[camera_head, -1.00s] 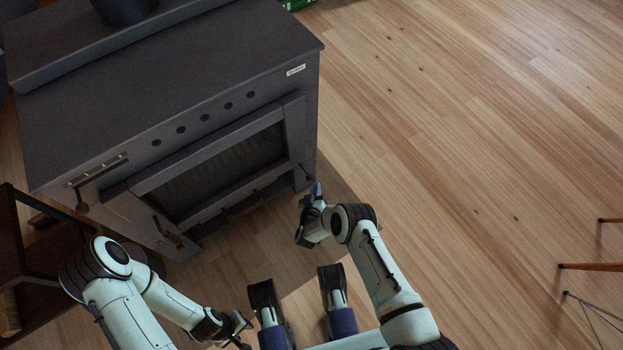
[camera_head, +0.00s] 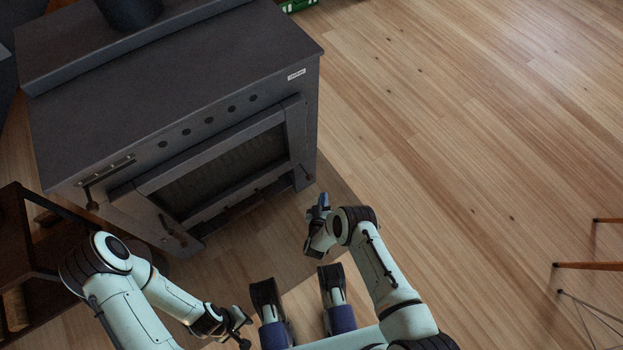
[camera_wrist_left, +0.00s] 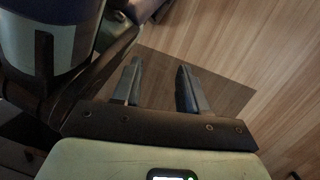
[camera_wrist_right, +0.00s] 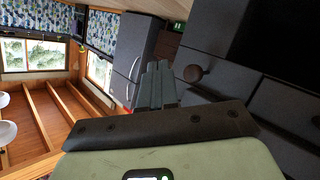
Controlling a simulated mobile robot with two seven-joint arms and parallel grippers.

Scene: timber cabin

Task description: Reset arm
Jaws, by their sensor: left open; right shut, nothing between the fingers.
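My left arm comes in from the lower left of the head view, and its gripper (camera_head: 241,328) is low in front of my base. In the left wrist view the two fingers of the left gripper (camera_wrist_left: 160,88) stand apart with only floor between them. My right arm is bent at the centre right, with its gripper (camera_head: 322,204) close to the stove's front right corner in the head view. In the right wrist view the fingers of the right gripper (camera_wrist_right: 155,86) are together and hold nothing.
A dark grey stove (camera_head: 190,75) with a glazed front stands ahead on the left. A dark shelf (camera_head: 25,240) is at the left edge. Brown furniture legs (camera_head: 590,266) show at the right edge.

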